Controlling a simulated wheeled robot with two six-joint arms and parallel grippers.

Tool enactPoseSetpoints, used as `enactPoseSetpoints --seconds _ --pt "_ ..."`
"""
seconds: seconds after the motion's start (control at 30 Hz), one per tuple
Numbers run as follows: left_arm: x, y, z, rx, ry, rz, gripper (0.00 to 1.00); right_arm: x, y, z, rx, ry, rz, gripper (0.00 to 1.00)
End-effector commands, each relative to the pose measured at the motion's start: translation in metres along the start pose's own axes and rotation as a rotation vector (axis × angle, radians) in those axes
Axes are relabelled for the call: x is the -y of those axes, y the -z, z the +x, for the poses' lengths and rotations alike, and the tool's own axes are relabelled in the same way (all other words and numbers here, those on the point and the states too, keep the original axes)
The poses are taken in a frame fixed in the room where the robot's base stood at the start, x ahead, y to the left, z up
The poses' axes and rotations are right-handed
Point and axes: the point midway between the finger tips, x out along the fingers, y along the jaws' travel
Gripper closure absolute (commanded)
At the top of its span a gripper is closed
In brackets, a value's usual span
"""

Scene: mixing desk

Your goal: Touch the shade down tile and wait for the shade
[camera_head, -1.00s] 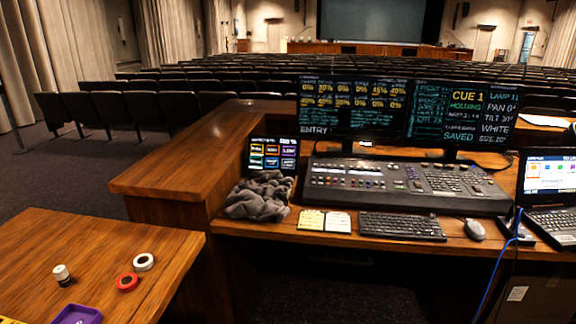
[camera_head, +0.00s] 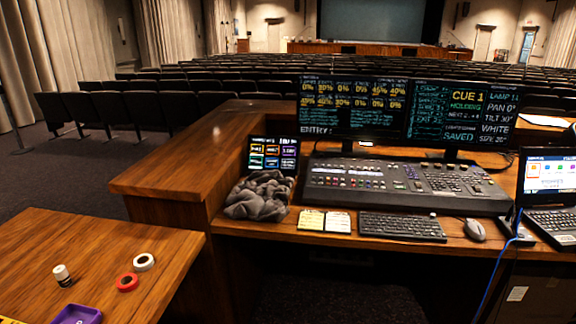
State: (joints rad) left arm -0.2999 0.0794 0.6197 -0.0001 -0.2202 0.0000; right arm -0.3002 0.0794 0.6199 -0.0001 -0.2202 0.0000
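A small tablet (camera_head: 271,155) with several coloured tiles on a dark screen stands upright at the left end of the mixing desk. The tile labels are too small to read, so I cannot tell which is the shade down tile. A crumpled grey cloth (camera_head: 259,196) lies just in front of the tablet and may cover its lower edge. No shade can be clearly made out; a large grey-blue screen (camera_head: 372,21) hangs on the far stage wall. Neither of my grippers is in view.
A lighting console (camera_head: 405,183) stands below two monitors (camera_head: 352,107). A keyboard (camera_head: 402,226), mouse (camera_head: 475,230), cards (camera_head: 325,221) and laptop (camera_head: 549,190) share the desk.

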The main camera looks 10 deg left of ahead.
Motion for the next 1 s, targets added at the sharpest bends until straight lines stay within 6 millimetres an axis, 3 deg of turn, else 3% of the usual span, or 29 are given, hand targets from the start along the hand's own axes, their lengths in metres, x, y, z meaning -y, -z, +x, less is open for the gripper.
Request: enactPoseSetpoints --seconds 0.37,0.67,1.0 --pt "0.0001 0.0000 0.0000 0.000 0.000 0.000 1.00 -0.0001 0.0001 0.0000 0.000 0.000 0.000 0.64" --pt "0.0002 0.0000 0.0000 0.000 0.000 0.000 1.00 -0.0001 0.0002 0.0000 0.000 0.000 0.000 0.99" --pt "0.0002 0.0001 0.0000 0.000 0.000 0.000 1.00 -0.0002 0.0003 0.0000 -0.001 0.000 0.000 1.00"
